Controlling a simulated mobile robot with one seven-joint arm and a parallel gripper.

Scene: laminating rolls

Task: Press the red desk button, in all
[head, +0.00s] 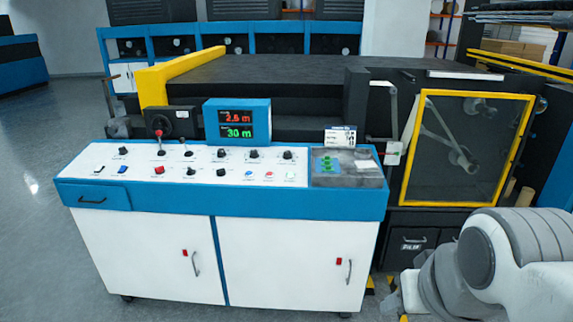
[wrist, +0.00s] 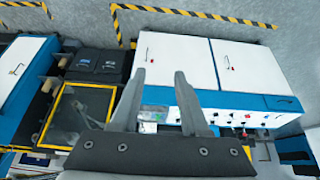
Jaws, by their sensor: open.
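The control desk (head: 75,160) has a white sloped top with a row of small controls. A small round reddish button (head: 269,175) sits further right. My gripper (wrist: 159,73) shows in the wrist view, open and empty, its two grey fingers apart and touching nothing. The desk (wrist: 215,60) appears upside down beyond the fingers there, at a distance. My gripper is outside the head view.
A grey panel with green buttons (head: 346,168) is at the desk's right end. A yellow-framed guard (head: 465,150) stands right of the desk, near my arm. Floor lies open at left.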

